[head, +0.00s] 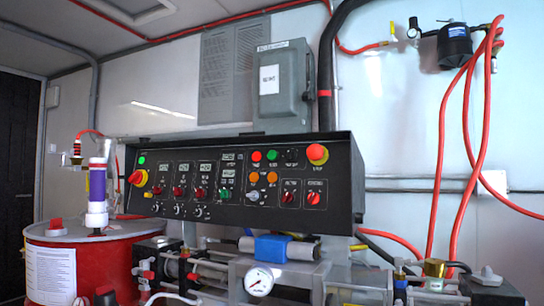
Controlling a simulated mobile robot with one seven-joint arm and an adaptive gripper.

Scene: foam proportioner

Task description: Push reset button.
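A black control panel (335,210) spans the middle of the head view, its face towards me. A red round button (256,156) and a green round button (271,155) sit side by side on its upper right part. Two orange buttons are below them, the left one (254,177) and the right one (272,177). A green button (142,160) is at the panel's far left. The small labels are too blurred to tell which button is reset. My gripper is not in view.
Below are pipes and a pressure gauge (258,282). A red drum (105,265) stands at lower left. Red hoses (484,150) hang at right.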

